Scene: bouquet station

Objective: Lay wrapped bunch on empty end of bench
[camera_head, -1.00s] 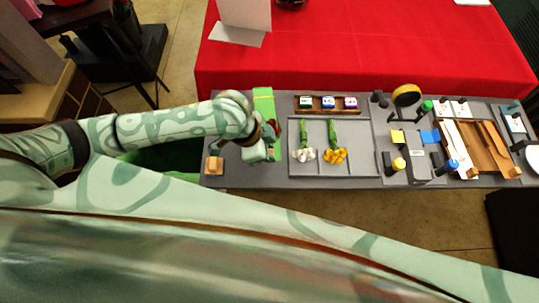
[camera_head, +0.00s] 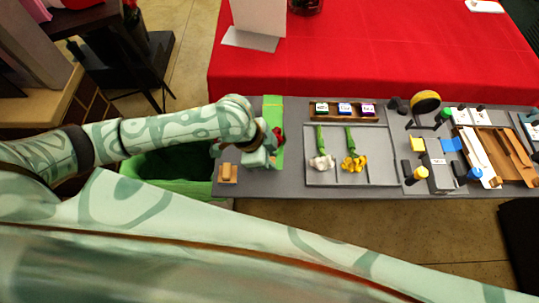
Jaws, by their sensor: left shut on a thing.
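The bench (camera_head: 240,190) is a long grey table across the middle of the view. My left gripper (camera_head: 268,150) is over its left end, pointing down and mostly hidden by its own wrist. It is shut on the wrapped bunch (camera_head: 273,110), whose bright green wrap shows above the gripper and a little to its right. Dark red blooms (camera_head: 279,137) show just beside the fingers. I cannot tell whether the bunch touches the bench. My right gripper is not in view.
A grey tray (camera_head: 380,178) holds a white-flowered bunch (camera_head: 321,162) and a yellow-flowered bunch (camera_head: 353,163). A small wooden block (camera_head: 228,173) stands at the bench's front left. A green bin (camera_head: 170,186) is left of the bench. Tools and wooden trays crowd the right end.

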